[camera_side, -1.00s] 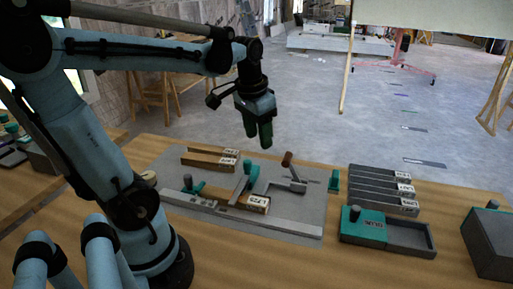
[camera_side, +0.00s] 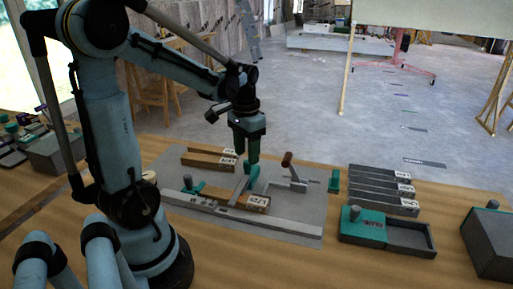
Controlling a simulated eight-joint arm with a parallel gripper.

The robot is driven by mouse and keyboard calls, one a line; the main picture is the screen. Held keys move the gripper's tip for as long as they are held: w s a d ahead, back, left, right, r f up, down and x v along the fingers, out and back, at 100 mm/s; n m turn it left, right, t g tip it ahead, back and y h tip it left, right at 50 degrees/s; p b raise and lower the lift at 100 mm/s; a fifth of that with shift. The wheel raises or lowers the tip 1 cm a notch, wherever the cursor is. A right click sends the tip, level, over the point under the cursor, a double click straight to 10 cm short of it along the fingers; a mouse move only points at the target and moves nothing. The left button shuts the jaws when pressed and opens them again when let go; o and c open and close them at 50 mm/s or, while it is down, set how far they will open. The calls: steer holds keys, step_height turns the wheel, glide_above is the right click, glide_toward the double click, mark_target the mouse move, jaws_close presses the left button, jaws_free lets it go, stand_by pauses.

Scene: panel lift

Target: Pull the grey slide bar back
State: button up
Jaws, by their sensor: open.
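A long light grey bar (camera_side: 275,223) lies along the front of the grey mat (camera_side: 310,212), with a teal knob (camera_side: 194,188) near its left end. A shorter grey bar (camera_side: 239,189) stands across the middle, with a teal piece (camera_side: 252,173) at its upper end. I cannot tell for sure which is the slide bar. My gripper (camera_side: 253,158) points down right above or behind that teal piece; its fingertips look close to it, and contact cannot be told. My gripper is open and holds nothing visible.
A crank with a brown handle (camera_side: 287,159) stands just right of my gripper. Brown strips (camera_side: 208,160) lie at the mat's back left. A teal block (camera_side: 334,181), grey boxes (camera_side: 375,190) and a teal-lidded tray (camera_side: 410,237) stand to the right.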

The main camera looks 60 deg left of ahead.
mark_target(247, 161)
steer(key=shift+f, duration=2.2)
jaws_close()
